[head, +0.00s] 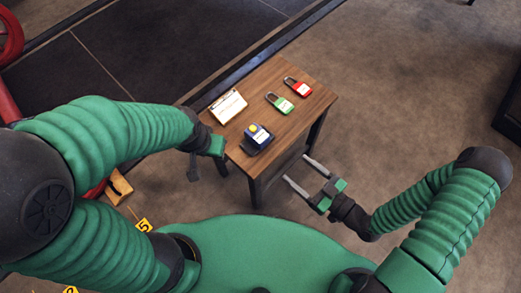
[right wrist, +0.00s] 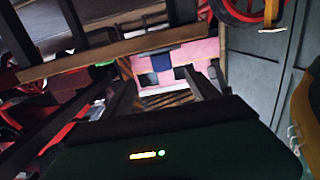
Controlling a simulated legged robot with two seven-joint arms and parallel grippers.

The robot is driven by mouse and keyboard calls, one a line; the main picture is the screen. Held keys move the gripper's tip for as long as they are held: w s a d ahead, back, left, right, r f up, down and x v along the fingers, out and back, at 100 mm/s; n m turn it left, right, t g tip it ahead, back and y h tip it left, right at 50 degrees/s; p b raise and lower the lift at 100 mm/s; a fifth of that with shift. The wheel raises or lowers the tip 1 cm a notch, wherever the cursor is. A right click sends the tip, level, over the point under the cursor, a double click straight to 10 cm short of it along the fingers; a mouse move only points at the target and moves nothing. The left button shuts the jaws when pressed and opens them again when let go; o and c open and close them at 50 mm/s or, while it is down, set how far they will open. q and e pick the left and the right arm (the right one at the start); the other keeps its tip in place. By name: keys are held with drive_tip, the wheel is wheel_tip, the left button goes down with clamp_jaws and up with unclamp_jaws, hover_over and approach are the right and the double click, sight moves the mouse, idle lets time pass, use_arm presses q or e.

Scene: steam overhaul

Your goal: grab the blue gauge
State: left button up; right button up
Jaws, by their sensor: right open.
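The blue gauge (head: 257,135), with a yellow top and a dark base, stands near the front edge of a small wooden table (head: 301,118). My right gripper (head: 296,168) is open and empty, in front of the table and to the right of the gauge, apart from it. Its two fingers also show in the right wrist view (right wrist: 162,92), spread apart with nothing between them. My left gripper (head: 204,158) is at the table's left edge, left of the gauge; whether its jaws are open is unclear. I cannot make out the gauge in the right wrist view.
A white card or clipboard (head: 228,106), a green padlock (head: 280,103) and a red padlock (head: 298,87) lie on the table behind the gauge. A small wooden block (head: 119,188) and yellow number markers (head: 143,225) are on the floor at left. Floor right of the table is clear.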

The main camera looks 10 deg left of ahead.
sight(265, 144)
drive_tip(key=x, duration=0.3)
drive_tip(key=b+x, duration=0.1)
drive_tip(key=x, duration=0.3)
drive_tip(key=r+b+x, duration=0.1)
drive_tip(key=x, duration=0.3)
drive_tip(key=shift+a, duration=0.35)
drive_tip(key=shift+t, duration=0.3)
drive_tip(key=x, duration=0.2)
drive_tip(key=b+x, duration=0.1)
drive_tip(key=x, duration=0.1)
drive_tip(key=r+b+x, duration=0.1)
drive_tip(key=x, duration=0.1)
drive_tip(key=shift+d, duration=0.1)
use_arm(q)
drive_tip(key=f, duration=0.5)
drive_tip(key=shift+a+f, duration=0.1)
drive_tip(key=shift+a, duration=0.3)
use_arm(e)
drive_tip(key=shift+r, duration=0.1)
drive_tip(key=shift+d, duration=0.1)
drive_tip(key=shift+c, duration=0.9)
clamp_jaws()
